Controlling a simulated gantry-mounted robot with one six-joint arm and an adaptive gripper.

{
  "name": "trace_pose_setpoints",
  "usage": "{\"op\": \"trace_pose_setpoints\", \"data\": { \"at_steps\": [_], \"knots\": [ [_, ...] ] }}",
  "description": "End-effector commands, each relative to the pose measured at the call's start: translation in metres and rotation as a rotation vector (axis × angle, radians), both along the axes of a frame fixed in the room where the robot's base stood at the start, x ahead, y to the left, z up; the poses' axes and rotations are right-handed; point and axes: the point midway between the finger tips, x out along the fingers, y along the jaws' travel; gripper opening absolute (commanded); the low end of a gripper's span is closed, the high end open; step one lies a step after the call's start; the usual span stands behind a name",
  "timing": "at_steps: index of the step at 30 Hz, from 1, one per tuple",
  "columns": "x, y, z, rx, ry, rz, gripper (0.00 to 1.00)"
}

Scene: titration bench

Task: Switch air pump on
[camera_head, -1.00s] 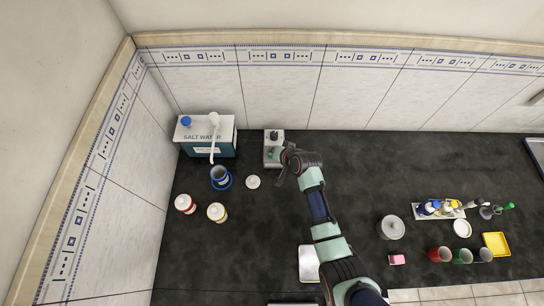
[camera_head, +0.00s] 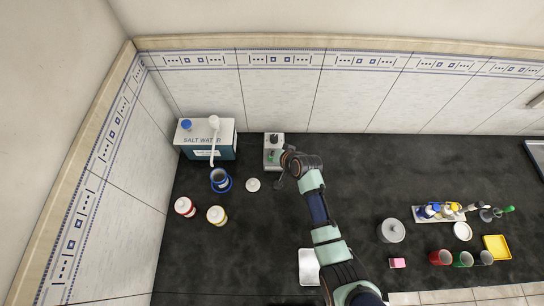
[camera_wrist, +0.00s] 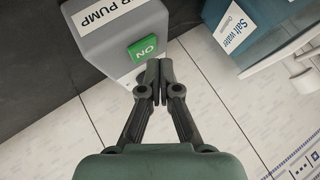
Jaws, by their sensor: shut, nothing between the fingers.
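The air pump (camera_wrist: 110,30) is a grey box with a white label reading "PUMP" and a green button (camera_wrist: 144,48) marked "ON". In the head view the pump (camera_head: 273,141) stands at the back of the counter, right of the salt water box. My gripper (camera_wrist: 158,66) is shut and empty. In the wrist view its fingertips are beside the lower right corner of the green button; I cannot tell whether they touch it. In the head view my gripper (camera_head: 280,170) is just in front of the pump and partly hides it.
The salt water box (camera_head: 209,147) with its white spout stands left of the pump. A blue cup (camera_head: 220,178), a white lid (camera_head: 253,185) and two capped jars are in front of it. The counter right of my arm is clear up to a metal pot (camera_head: 391,230).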

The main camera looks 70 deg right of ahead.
Motion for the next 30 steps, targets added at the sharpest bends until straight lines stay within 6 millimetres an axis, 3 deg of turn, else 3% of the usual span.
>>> {"op": "trace_pose_setpoints", "data": {
  "at_steps": [30],
  "knots": [
    [0.000, 0.000, -0.011, 0.000, 0.000, 0.000, 0.00]
  ]
}}
